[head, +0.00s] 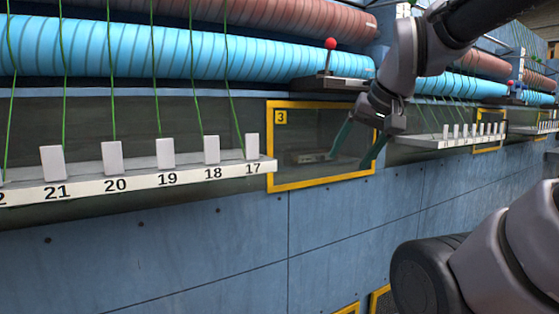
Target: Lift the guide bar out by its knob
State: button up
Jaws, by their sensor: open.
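A red ball knob (330,43) stands on a thin stem above a dark grey bar (335,83) in front of the blue roller. This bar may be the guide bar; I cannot tell for sure.
A white numbered ledge (130,183) with several white blocks and green strands runs along the left. Another ledge (445,142) continues at right. Blue (150,48) and reddish-brown (240,14) rollers span above.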

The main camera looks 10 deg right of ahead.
aim_at(352, 82)
jog(key=z, duration=0.65)
jog(key=j+z, duration=1)
jog(key=k+l, duration=0.05)
jog(key=l, duration=0.05)
